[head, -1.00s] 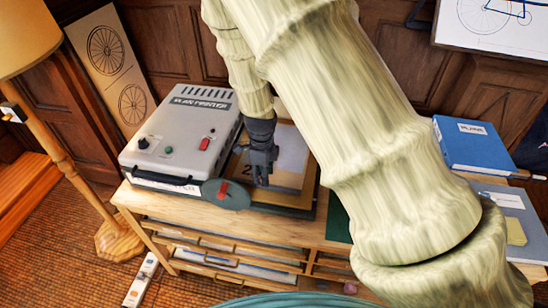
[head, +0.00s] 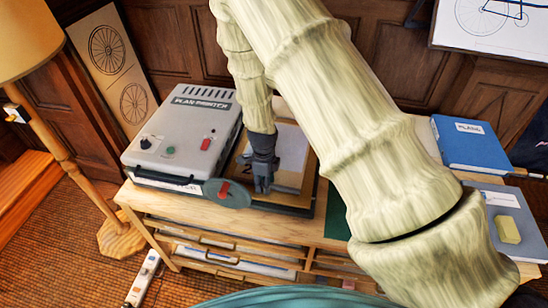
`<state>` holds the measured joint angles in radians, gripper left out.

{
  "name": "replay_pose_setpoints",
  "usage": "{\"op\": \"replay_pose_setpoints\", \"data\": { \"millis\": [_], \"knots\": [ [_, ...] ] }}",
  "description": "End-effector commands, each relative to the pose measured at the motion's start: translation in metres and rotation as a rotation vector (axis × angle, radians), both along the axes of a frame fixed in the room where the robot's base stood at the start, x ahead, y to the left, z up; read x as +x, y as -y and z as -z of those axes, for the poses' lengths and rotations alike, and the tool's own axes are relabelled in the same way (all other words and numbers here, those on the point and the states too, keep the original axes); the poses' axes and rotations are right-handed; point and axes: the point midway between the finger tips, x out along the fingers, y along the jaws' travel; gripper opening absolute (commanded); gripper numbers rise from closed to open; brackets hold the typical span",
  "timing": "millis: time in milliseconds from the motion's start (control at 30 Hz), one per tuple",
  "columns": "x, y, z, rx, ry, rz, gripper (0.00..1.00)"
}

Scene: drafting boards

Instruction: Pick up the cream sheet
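My gripper (head: 262,188) is dark grey and points down over the framed tan board (head: 241,178) on the wooden cabinet, just right of the grey plan printer. Its fingers are small and seen end-on, so I cannot tell whether they are open or shut, or whether they touch anything. A pale, greyish-white sheet (head: 291,148) lies on the board behind and right of the gripper. I cannot tell for sure that this is the cream sheet.
The plan printer (head: 185,130) stands close on the left, with a round grey-green disc (head: 227,193) at its front corner. A blue binder (head: 470,145) and a grey folder (head: 497,200) with a yellowish block (head: 507,230) lie right. A floor lamp (head: 60,150) stands far left.

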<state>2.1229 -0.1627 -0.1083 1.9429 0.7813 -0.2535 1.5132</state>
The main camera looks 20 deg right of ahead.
Motion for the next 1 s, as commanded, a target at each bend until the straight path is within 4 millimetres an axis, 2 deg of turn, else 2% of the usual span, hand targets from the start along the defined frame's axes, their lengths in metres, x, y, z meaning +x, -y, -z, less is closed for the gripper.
{"op": "replay_pose_setpoints", "data": {
  "millis": [100,300,733,867,1000],
  "knots": [
    [0.000,0.000,0.000,0.000,0.000,0.000,0.37],
    [0.000,0.000,0.000,0.000,0.000,0.000,0.00],
    [0.000,0.000,-0.004,-0.001,0.001,0.000,0.00],
    [0.001,0.000,-0.013,-0.001,0.001,-0.001,0.00],
    [0.001,0.000,-0.032,-0.001,0.002,-0.001,0.00]
  ]
}}
